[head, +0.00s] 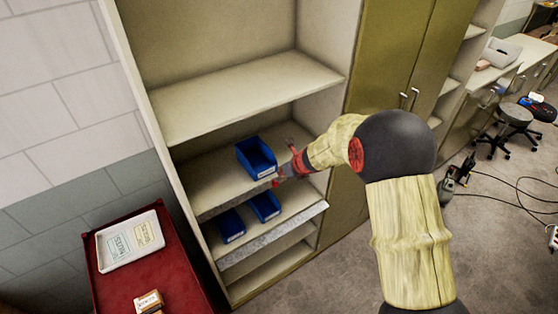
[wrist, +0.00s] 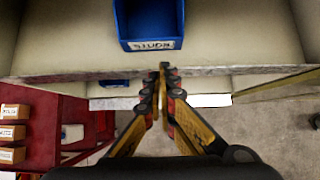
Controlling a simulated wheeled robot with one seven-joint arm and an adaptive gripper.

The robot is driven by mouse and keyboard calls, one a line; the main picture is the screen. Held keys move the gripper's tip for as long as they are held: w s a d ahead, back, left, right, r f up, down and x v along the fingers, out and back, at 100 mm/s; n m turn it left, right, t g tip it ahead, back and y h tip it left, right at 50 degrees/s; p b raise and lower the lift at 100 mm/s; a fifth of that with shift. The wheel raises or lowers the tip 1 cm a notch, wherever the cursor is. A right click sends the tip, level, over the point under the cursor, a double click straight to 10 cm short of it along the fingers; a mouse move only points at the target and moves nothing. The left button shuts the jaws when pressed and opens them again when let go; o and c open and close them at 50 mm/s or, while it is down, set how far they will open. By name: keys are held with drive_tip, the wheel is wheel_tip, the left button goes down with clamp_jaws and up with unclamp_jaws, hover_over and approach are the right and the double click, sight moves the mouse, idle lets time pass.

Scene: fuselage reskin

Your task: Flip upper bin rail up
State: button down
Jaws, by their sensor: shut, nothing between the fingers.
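The upper bin rail (wrist: 235,71) shows in the wrist view as a grey strip along the front edge of the upper bin shelf. In the head view, that shelf's front edge (head: 225,206) is partly hidden by my arm. I cannot tell whether the rail is up or down. A blue bin (head: 256,157) stands on this shelf; its labelled front also shows in the wrist view (wrist: 151,44).
Two blue bins (head: 264,207) (head: 231,226) stand on the shelf below, behind a grey lower rail (head: 272,236). A red cart (head: 188,268) with a white tray (head: 130,240) and small boxes (head: 149,301) stands at the left. Olive cabinet doors (head: 385,75) are right; floor there is partly clear.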

drive_tip(key=r, duration=0.1)
drive_tip(key=w+r+p, duration=0.1)
drive_tip(key=r, duration=0.1)
drive_tip(key=a+r, duration=0.1)
drive_tip(key=r, duration=0.1)
drive_tip(key=shift+w+r+p, duration=0.15)
drive_tip(key=shift+w+p, duration=0.1)
drive_tip(key=shift+p, duration=0.1)
